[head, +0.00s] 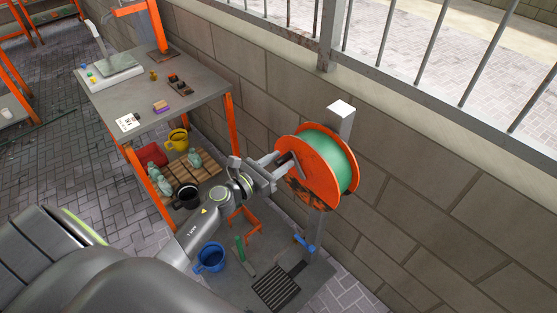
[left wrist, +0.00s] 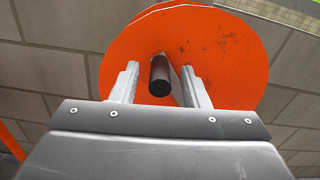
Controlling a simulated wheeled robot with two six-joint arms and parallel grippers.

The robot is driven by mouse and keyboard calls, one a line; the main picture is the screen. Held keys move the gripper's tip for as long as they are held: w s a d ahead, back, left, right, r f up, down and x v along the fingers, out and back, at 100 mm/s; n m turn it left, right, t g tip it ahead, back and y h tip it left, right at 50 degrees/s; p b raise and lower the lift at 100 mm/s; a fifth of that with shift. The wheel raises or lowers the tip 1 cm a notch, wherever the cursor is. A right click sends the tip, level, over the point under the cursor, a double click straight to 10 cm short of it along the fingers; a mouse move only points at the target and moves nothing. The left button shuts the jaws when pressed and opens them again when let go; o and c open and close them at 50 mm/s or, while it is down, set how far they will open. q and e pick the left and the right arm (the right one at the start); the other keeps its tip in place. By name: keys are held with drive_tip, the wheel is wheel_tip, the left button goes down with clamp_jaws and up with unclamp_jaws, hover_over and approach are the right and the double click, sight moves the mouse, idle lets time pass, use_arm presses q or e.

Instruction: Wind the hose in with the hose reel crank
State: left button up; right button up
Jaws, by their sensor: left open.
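The hose reel has orange round flanges (head: 308,180) with green hose (head: 332,150) wound between them, mounted on a grey post by the wall. Its near flange (left wrist: 220,45) fills the top of the left wrist view. The crank handle, a dark cylinder (left wrist: 160,76), sticks out toward the wrist camera. My left gripper (head: 281,168) is at the reel's near face. In the left wrist view its two fingers (left wrist: 160,88) stand apart on either side of the handle, with visible gaps. My right gripper is not in view.
A grey table (head: 150,95) with orange legs stands left of the reel. Below are a blue bucket (head: 210,257), a yellow mug (head: 177,140) and a wooden pallet (head: 190,175). A block wall (head: 430,190) with a railing runs behind the reel.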

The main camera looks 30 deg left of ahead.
use_arm(q)
clamp_jaws()
idle(0.3)
drive_tip(key=d+m, duration=0.1)
drive_tip(key=r+m, duration=0.1)
drive_tip(key=m, duration=0.1)
drive_tip(key=s+d+m, duration=0.1)
drive_tip(key=shift+d+r+m, duration=0.25)
drive_tip(key=shift+d+m, duration=0.1)
drive_tip(key=shift+m, duration=0.05)
unclamp_jaws()
